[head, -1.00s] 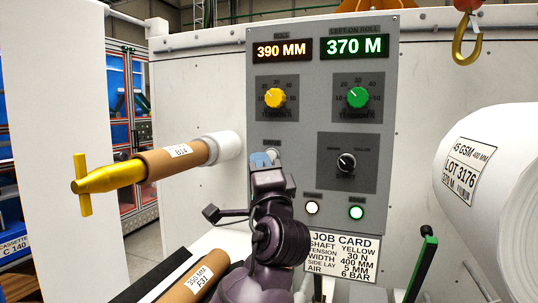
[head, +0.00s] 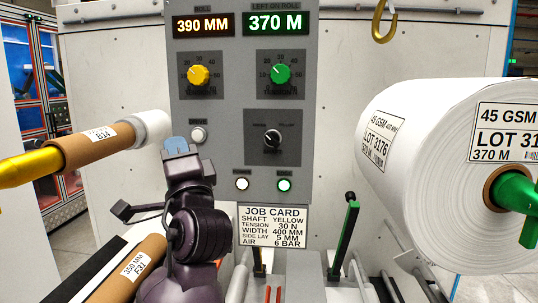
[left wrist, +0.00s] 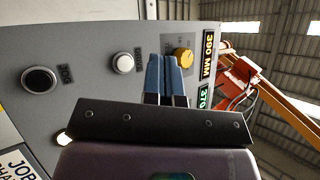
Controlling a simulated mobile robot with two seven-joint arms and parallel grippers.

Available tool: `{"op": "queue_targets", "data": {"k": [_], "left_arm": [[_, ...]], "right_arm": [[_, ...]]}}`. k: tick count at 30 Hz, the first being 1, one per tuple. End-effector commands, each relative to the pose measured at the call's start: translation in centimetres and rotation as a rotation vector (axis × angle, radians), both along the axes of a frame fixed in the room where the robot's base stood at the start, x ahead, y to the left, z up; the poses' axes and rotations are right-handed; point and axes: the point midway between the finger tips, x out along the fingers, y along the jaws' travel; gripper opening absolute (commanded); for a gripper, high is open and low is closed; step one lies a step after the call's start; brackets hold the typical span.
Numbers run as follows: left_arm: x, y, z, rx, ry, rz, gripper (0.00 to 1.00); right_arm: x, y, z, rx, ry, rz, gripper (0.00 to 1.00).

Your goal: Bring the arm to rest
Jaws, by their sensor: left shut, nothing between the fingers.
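My left gripper (head: 175,146) is in front of the lower left of the grey control panel (head: 222,120) in the head view. Its blue fingers are together with nothing between them. A white push button (head: 198,134) shows just to the right of the fingertips, clear of them. In the left wrist view the shut fingers (left wrist: 164,72) point up along the panel, between the white button (left wrist: 123,63) and the yellow knob (left wrist: 184,57). I cannot tell how far the fingertips are from the panel. My right gripper is not in view.
A cardboard core on a yellow shaft (head: 90,147) juts out at the left. Another core (head: 128,272) lies below it. A large white paper roll (head: 425,150) is at the right, near an upright green-edged lever (head: 345,235).

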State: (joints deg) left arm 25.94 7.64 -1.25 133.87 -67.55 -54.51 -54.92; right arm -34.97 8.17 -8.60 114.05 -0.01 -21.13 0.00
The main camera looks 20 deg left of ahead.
Motion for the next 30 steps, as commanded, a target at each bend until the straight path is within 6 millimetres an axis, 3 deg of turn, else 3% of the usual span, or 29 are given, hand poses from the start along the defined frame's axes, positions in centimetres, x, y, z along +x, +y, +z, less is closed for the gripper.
{"op": "queue_targets", "data": {"k": [4, 8, 13, 17, 24, 30], "left_arm": [[0.1, 0.1, -0.7, -0.016, 0.011, -0.012, 0.00], [0.5, 0.8, -4.4, -0.113, 0.062, -0.078, 0.00], [0.4, 1.7, -13.3, -0.373, 0.184, -0.202, 0.00], [-1.0, 2.0, -20.5, -0.608, 0.280, -0.263, 0.00], [-6.8, 1.2, -32.8, -1.068, 0.448, -0.267, 0.00], [-13.5, -0.5, -40.2, -1.423, 0.558, -0.178, 0.00]], "right_arm": [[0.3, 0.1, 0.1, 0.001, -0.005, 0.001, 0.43], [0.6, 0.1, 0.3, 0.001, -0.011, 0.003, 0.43], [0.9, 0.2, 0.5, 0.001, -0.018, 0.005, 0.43], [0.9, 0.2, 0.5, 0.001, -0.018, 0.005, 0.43], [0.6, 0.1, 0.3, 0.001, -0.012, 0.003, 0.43], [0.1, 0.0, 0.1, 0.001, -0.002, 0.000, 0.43]]}}
